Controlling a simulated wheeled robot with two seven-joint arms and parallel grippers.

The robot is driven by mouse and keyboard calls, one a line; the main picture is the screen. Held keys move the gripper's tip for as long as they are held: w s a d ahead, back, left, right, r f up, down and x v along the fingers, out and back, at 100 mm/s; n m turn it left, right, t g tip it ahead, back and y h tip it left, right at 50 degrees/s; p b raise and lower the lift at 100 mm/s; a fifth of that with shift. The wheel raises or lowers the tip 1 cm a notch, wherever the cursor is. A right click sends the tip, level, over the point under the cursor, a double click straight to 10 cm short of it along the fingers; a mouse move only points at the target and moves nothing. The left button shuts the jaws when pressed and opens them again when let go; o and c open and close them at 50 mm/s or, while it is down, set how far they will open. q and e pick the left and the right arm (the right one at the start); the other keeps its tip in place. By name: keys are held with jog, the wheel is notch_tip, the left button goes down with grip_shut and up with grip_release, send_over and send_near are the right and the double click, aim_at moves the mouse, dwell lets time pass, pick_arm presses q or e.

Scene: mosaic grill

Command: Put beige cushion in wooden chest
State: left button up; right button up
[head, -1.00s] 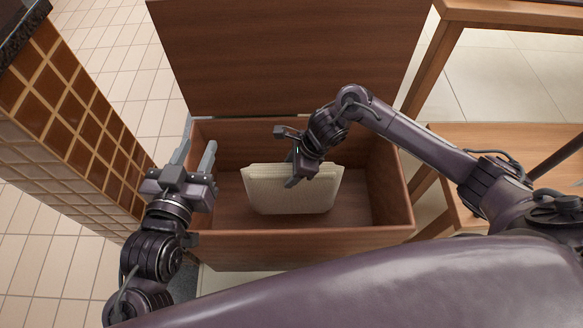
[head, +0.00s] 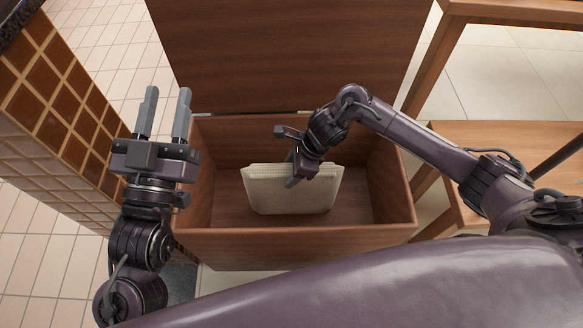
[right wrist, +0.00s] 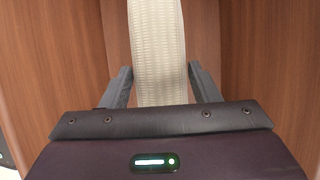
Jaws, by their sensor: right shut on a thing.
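The beige cushion (head: 290,192) stands on edge inside the open wooden chest (head: 300,243). My right gripper (head: 296,172) is inside the chest, shut on the cushion's upper part. In the right wrist view the cushion (right wrist: 158,55) runs between the two fingers of the right gripper (right wrist: 160,88). I cannot tell whether the cushion's lower edge touches the chest floor. My left gripper (head: 163,115) is open and empty, outside the chest at its left side, with its fingers pointing away from me.
The chest lid (head: 290,55) stands open at the back. A tiled counter (head: 55,110) is close on the left, beside my left arm. A wooden table or shelf (head: 500,145) stands to the right. The chest floor around the cushion is clear.

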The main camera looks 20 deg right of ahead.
pick_arm(q)
jog(key=shift+r, duration=0.25)
pick_arm(e)
jog(key=o, duration=1.2)
jog(key=shift+d+r, duration=0.1)
jog(key=shift+r, duration=0.1)
jog(key=p+v, duration=0.2)
jog(key=v, duration=0.4)
jog(key=shift+d+r, duration=0.15)
jog(key=shift+r, duration=0.25)
pick_arm(q)
notch_tip(320, 180, down, 15)
jog(key=s+g+y, duration=0.1)
jog(key=g+y, duration=0.1)
jog(key=g, duration=0.5)
jog(key=shift+s+d+f+y, duration=0.15)
jog(key=shift+s+d+y, duration=0.1)
jog(key=shift+d+y, duration=0.15)
pick_arm(e)
jog(key=shift+d+r, duration=0.1)
jog(key=shift+r, duration=0.15)
jog(key=shift+s, duration=0.1)
